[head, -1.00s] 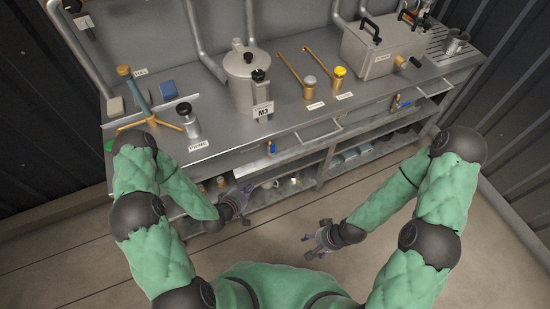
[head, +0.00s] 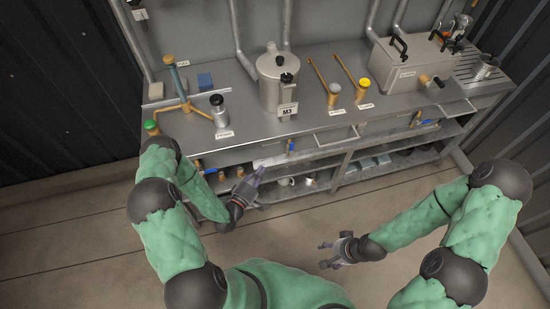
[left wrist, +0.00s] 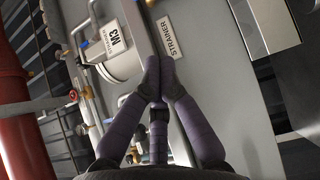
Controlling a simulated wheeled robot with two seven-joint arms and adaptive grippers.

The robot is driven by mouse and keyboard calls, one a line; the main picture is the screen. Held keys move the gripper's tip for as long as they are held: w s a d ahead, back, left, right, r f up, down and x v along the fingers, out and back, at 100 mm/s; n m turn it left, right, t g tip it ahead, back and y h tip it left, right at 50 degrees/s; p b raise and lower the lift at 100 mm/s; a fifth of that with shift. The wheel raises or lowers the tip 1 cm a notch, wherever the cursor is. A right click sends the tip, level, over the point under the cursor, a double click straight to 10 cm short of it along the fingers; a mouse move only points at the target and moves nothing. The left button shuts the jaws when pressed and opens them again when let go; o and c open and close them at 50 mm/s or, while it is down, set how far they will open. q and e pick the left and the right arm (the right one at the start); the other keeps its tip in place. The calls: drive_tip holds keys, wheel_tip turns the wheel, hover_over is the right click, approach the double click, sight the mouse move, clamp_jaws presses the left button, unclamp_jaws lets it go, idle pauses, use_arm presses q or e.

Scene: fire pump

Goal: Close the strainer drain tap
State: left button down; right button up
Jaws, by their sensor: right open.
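The strainer is the steel lidded pot (head: 273,85) labelled M3 on the bench. A small tap with a blue handle (head: 290,146) hangs under the bench edge below it; I take this as the drain tap. My right gripper (head: 325,253) is open and empty above the floor.
Another blue-handled tap (head: 416,120) is under the bench at right. The steel bench (head: 235,140) holds a brass stand (head: 178,90), a capped bottle (head: 219,112) and a steel box (head: 408,65). Shelves (head: 355,172) lie below. The floor in front is clear.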

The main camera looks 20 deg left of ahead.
use_arm(q)
drive_tip(key=b, duration=0.2)
approach(291, 149)
drive_tip(key=w+a, duration=0.4)
drive_tip(key=w, duration=0.1)
drive_tip(key=w+d, duration=0.2)
drive_tip(key=d, duration=0.1)
drive_tip(key=shift+r, duration=0.35)
drive_tip(key=shift+d, duration=0.1)
